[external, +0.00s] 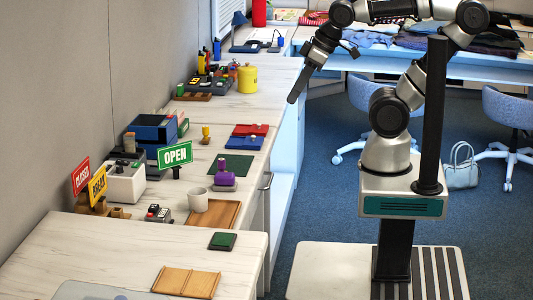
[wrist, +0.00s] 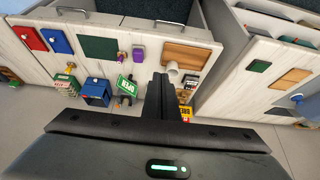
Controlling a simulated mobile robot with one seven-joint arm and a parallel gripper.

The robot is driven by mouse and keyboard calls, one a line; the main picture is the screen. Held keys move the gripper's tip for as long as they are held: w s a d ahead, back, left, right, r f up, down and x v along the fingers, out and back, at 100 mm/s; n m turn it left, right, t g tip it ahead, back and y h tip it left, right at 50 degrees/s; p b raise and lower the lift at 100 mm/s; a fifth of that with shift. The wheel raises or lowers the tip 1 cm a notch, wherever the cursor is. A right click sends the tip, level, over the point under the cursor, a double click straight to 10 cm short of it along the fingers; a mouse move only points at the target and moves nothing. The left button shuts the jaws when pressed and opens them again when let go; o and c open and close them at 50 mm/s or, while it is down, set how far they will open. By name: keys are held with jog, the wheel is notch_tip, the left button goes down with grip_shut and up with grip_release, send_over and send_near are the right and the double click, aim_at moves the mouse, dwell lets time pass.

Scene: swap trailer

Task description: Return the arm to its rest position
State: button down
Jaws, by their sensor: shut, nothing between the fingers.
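My arm reaches up from its base at the right of the external view and bends over to the left. My gripper (external: 293,98) hangs at its end, pointing down, in the air by the edge of the counter (external: 275,75). The fingers are together with nothing between them. In the wrist view my gripper (wrist: 162,78) shows as a dark closed pair of fingers, in front of the counter with the white mug (wrist: 173,68) and the green OPEN sign (wrist: 125,85). The fingers touch nothing that I can see.
The counter holds a yellow canister (external: 247,79), a blue box (external: 153,138), a purple item (external: 224,172), a wooden tray (external: 228,214) and CLOSED and BREAK signs (external: 98,184). Blue carpet (external: 325,195) between is clear.

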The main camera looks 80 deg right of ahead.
notch_tip(320, 180, up, 16)
jog(key=p, duration=1.4)
jog(key=shift+r+p, duration=0.25)
jog(key=shift+p, duration=0.1)
